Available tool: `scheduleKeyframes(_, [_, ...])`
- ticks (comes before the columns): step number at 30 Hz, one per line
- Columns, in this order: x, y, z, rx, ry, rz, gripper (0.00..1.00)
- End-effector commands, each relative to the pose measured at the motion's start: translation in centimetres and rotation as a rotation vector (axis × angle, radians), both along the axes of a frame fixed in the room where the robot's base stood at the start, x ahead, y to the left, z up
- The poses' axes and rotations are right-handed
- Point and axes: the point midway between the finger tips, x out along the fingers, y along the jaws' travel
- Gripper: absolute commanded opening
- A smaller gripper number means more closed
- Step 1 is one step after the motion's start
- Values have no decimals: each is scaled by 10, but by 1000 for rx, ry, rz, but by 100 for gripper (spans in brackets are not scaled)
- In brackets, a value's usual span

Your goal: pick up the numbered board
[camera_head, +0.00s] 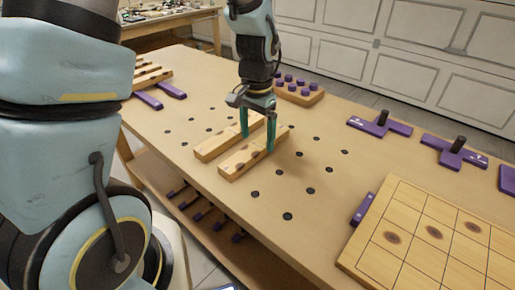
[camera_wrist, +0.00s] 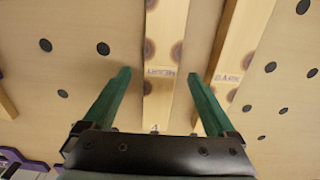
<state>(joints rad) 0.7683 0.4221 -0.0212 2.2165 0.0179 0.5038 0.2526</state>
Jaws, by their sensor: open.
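Two light wooden bars with dark round spots lie side by side on the bench. The front bar (camera_head: 245,161) also shows in the middle of the wrist view (camera_wrist: 163,55), with small lettering and a mark like a digit near my gripper's base. The back bar (camera_head: 215,146) carries other lettering, seen at right in the wrist view (camera_wrist: 236,60).
The bench top (camera_head: 330,215) has several dark round holes. A large gridded board (camera_head: 420,245) lies at front right. Purple pieces with dark pegs (camera_head: 380,125) stand at right. A block with purple pegs (camera_head: 300,94) is behind my gripper. More slats (camera_head: 152,75) lie at far left.

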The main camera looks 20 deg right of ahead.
Motion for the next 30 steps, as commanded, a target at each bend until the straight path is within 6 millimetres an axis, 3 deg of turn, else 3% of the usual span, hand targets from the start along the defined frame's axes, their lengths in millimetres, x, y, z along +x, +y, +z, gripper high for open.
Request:
scheduleKeyframes(6, [0, 1, -27, 1, 2, 0, 91])
scheduleKeyframes(15, [0, 0, -32, -1, 0, 0, 91])
scheduleKeyframes(30, [0, 0, -31, -1, 0, 0, 35])
